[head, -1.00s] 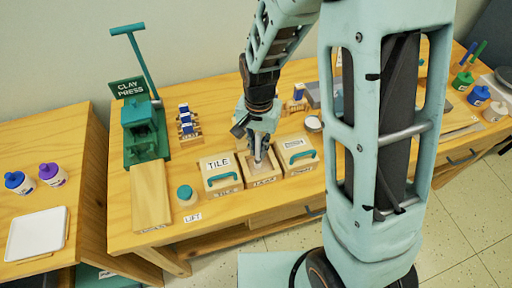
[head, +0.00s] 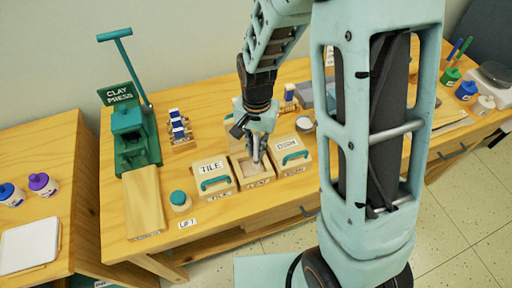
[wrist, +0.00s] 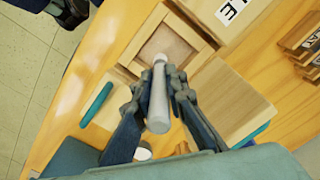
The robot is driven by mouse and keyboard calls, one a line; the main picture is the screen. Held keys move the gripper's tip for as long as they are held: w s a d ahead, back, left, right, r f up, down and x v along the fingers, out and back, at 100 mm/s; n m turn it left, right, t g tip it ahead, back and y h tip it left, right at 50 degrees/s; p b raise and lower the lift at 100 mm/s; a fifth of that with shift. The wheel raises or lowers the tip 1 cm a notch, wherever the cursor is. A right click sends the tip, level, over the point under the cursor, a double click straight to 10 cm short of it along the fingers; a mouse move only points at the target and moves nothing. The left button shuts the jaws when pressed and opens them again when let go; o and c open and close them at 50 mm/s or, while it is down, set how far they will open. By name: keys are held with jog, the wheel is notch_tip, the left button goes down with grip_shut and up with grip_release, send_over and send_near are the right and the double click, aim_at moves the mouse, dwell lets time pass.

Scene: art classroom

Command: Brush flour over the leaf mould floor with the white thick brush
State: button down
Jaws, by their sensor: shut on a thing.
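The leaf mould (head: 238,172) is an open wooden frame box on the bench, between the TILE mould and another lidded mould. Its pale recessed floor (wrist: 172,45) shows in the wrist view. My gripper (head: 257,142) is shut on the white thick brush (wrist: 158,98), and points down over the mould. In the wrist view my fingers (wrist: 158,88) clasp the brush's thick pale handle from both sides. The brush's far end reaches the near part of the mould floor; I cannot tell whether it touches. Flour on the floor cannot be made out clearly.
The TILE mould (head: 213,169) stands left and a lidded mould with a teal handle (head: 291,154) right. A small round dish (head: 305,124) is behind right. The green clay press (head: 132,135) and a teal-topped jar (head: 180,201) stand further left.

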jog(key=shift+a, duration=0.15)
jog(key=shift+s+a, duration=0.15)
jog(key=shift+a, duration=0.2)
jog(key=shift+a, duration=0.1)
jog(key=shift+s+a, duration=0.15)
jog(key=shift+a, duration=0.2)
jog(key=shift+a, duration=0.1)
jog(key=shift+s+a, duration=0.1)
jog(key=shift+a, duration=0.2)
jog(key=shift+d, duration=0.2)
jog(key=shift+w+d, duration=0.3)
jog(key=shift+d, duration=0.5)
jog(key=shift+d, duration=0.15)
